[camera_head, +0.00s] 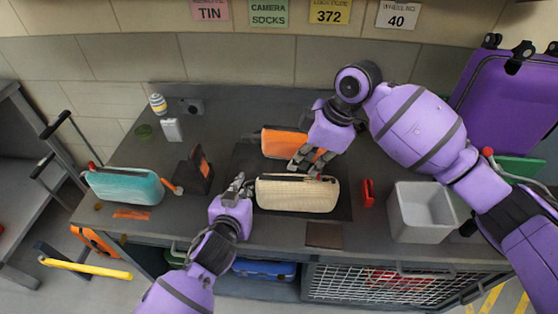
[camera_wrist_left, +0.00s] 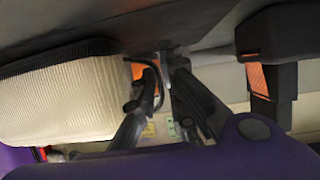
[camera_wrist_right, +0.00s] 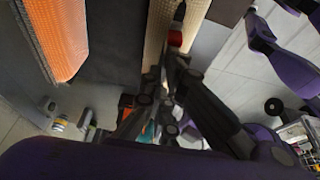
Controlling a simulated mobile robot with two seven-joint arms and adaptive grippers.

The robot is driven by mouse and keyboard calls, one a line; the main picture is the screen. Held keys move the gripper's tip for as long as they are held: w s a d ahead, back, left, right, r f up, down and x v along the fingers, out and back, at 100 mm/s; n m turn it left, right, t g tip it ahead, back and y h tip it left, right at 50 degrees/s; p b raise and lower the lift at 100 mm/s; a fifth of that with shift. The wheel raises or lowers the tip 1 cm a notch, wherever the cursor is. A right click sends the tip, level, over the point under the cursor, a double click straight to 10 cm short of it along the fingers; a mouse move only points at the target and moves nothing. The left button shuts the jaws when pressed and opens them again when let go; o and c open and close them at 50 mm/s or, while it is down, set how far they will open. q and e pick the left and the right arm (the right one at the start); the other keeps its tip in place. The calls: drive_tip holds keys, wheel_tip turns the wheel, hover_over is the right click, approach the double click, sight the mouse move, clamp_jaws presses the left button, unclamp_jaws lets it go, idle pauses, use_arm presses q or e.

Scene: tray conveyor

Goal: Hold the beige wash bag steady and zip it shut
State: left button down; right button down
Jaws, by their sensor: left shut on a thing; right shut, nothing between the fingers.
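The beige wash bag (camera_head: 298,196) lies on a dark mat at the middle of the table, its long top edge running left to right. It also shows in the left wrist view (camera_wrist_left: 65,95) and the right wrist view (camera_wrist_right: 153,38). My left gripper (camera_head: 239,186) is shut at the bag's left end; the part gripped is mostly hidden by the fingers. My right gripper (camera_head: 305,168) is shut and empty over the bag's top edge, right of its middle. A small red piece (camera_wrist_right: 175,38) shows by its fingertips in the right wrist view. How far the zip is closed is unclear.
An orange bag (camera_head: 280,143) lies just behind, partly under my right gripper. A teal bag (camera_head: 125,186) and a dark stand (camera_head: 200,172) are at the left. A red item (camera_head: 367,193) and a grey bin (camera_head: 420,211) are at the right.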

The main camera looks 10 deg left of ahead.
sight(312, 178)
use_arm(q)
drive_tip(key=shift+a, duration=0.1)
use_arm(e)
drive_tip(key=shift+d, duration=1.9)
drive_tip(key=a, duration=0.2)
drive_tip(key=a+r, duration=0.1)
drive_tip(key=a, duration=0.1)
use_arm(q)
drive_tip(key=shift+r, duration=0.1)
use_arm(e)
drive_tip(key=v, duration=0.9)
drive_tip(key=shift+d, duration=0.1)
